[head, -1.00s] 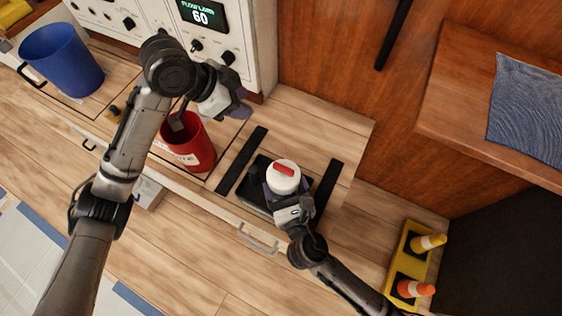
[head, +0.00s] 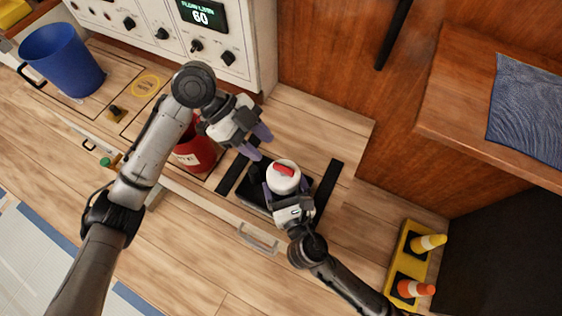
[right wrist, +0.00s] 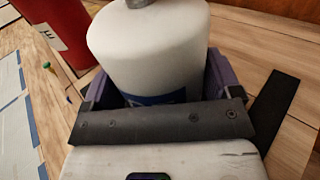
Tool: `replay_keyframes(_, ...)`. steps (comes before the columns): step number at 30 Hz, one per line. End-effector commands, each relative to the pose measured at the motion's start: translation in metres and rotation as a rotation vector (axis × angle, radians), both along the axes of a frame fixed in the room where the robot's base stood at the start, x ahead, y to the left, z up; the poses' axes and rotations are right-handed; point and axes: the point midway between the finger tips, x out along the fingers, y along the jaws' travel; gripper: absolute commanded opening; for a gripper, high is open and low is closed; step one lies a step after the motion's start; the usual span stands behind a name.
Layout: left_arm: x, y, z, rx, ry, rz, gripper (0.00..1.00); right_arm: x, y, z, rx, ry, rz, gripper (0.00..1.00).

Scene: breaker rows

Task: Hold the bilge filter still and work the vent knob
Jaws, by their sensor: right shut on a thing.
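The bilge filter (head: 284,182) is a white cylinder standing upright in a black tray (head: 250,197) on the wooden counter. The red vent knob (head: 284,170) is a short bar on its top. My right gripper (head: 286,190) is shut on the filter's body from the front. In the right wrist view the white filter (right wrist: 150,50) sits between its purple fingers, and the knob is out of that view. My left gripper (head: 259,146) is open and empty, its purple fingers above and left of the filter, apart from the knob.
A red bin (head: 196,158) stands left of the filter, partly behind my left arm. A blue bucket (head: 62,62) is farther left. Black strips (head: 328,187) flank the tray. A panel of knobs (head: 228,58) rises behind. A yellow tray (head: 405,262) with cones is at right.

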Motion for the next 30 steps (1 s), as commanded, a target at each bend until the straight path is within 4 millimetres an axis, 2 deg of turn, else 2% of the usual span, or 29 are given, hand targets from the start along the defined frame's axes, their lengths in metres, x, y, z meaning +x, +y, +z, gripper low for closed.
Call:
replay_keyframes(6,-0.013,-0.024,-0.027,0.0,0.002,-0.001,0.39,0.0,0.0,0.002,0.001,-0.003,0.0,0.4)
replay_keyframes(15,-0.022,-0.044,-0.049,0.001,0.001,0.001,0.39,0.0,0.0,0.002,0.001,-0.003,0.0,0.4)
replay_keyframes(28,-0.025,-0.048,-0.054,0.0,0.001,0.002,0.39,0.0,0.0,0.002,0.001,-0.003,0.0,0.4)
replay_keyframes(30,-0.024,-0.048,-0.054,0.0,0.001,0.002,0.35,0.0,0.0,0.002,0.001,-0.003,0.0,0.4)
